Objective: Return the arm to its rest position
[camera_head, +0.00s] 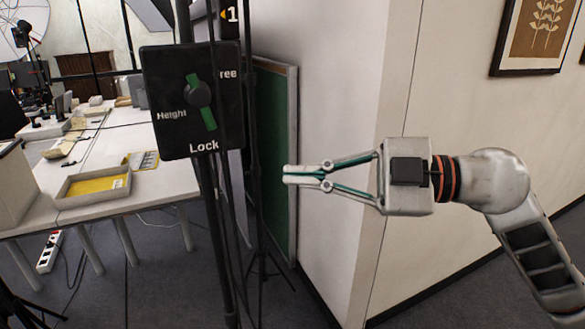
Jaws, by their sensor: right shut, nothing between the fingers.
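My right gripper (306,174) is in the middle of the head view, reaching in from the right. Its fingertips are together with nothing between them, and they point left. The fingers are in front of a green board and the pale wall corner, to the right of a black control panel (176,136). The panel carries a green-marked knob and the words "Height", "Lock" and a partly cut word ending in "ree". The knob's green pointer (209,119) slants down toward "Lock". A gap shows between the fingertips and the panel. My left gripper is not in view.
Black stand poles (222,245) rise below and behind the panel. A green board (276,150) leans by the pale wall (340,120). A white table (165,186) at left bears a tray with a yellow bottom (66,187). A power strip (49,252) and cables lie on the floor.

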